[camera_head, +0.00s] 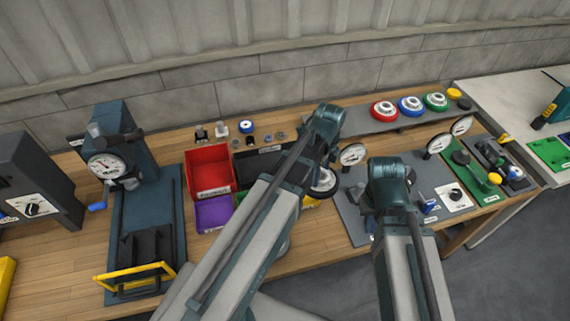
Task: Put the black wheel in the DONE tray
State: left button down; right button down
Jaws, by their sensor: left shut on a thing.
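A wheel with a black tyre and a pale hub (325,185) shows just right of my left forearm, partly hidden by it. My left gripper (318,177) is mostly hidden behind that arm and is shut on this wheel, over the right end of the small bins. My right arm's dark joint (390,182) is over the grey mat, and its jaws cannot be made out. I cannot read which tray is marked DONE. A labelled green tray (548,152) lies on the pale table at the far right.
A red bin (208,168), a purple bin (213,213) and a black bin (262,163) stand left of my left arm. Red, blue and green wheels (410,105) lie on a grey strip at the back. Dial gauges (352,154) stand near the mat. A press (125,160) is at left.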

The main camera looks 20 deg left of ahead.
pick_arm(q)
jog(key=w+a+f+m+b, duration=0.1)
jog(key=w+a+b, duration=0.1)
jog(key=w+a, duration=0.6)
jog(key=w+a+f+m+b, duration=0.1)
jog(key=w+a+f, duration=0.15)
jog(key=a, duration=1.05)
jog(key=f+b, duration=0.9)
jog(key=b, duration=0.1)
jog(key=shift+w+d+f, duration=0.15)
jog(key=shift+w+f, duration=0.05)
jog(key=shift+w, duration=0.05)
jog(key=shift+f, duration=0.2)
grip_release()
jog(key=shift+r, duration=0.15)
